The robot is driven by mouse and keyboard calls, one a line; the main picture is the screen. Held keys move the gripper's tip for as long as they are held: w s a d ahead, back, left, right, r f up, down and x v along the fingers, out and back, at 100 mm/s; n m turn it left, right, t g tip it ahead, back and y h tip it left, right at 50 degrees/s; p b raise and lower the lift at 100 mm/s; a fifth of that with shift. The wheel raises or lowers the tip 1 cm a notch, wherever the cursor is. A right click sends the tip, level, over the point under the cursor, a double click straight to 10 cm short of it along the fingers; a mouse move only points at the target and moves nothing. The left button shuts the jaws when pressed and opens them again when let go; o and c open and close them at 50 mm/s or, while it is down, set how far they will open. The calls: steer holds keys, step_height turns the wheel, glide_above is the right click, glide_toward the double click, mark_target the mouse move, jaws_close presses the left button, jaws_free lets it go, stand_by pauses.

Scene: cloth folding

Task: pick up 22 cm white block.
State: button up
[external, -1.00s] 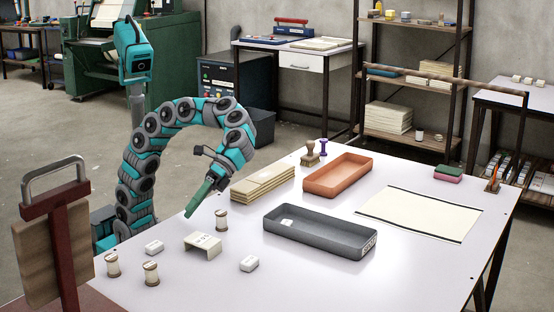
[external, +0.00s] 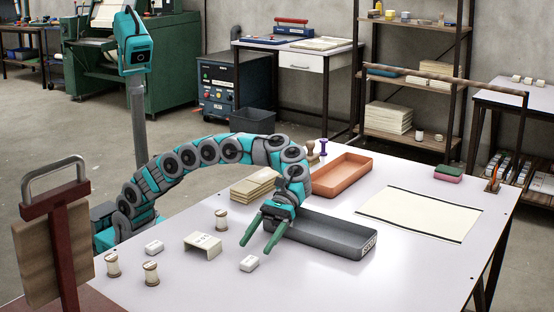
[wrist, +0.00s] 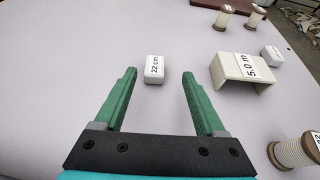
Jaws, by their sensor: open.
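The white block marked "22 cm" (wrist: 154,70) lies flat on the table, and it also shows in the external view (external: 249,264). My gripper (external: 255,248) is open and empty, pointing down toward the block, its fingertips seemingly a little above the table. In the wrist view my gripper (wrist: 159,73) has its green fingers spread wide, one to each side of the block in the picture. The block appears slightly nearer the left finger. No contact with the block shows.
A white bracket marked "5.0 m" (wrist: 247,70) stands beside the block. Another small white block (external: 154,247) and several thread spools (external: 150,273) are farther left. The grey tray (external: 345,238) lies close behind my gripper. The table front is mostly clear.

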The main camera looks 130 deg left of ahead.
mark_target(247, 262)
steer(key=x, duration=0.6)
steer(key=shift+w+d, duration=0.2)
steer(key=shift+w, duration=0.2)
steer(key=shift+c, duration=0.3)
jaws_close()
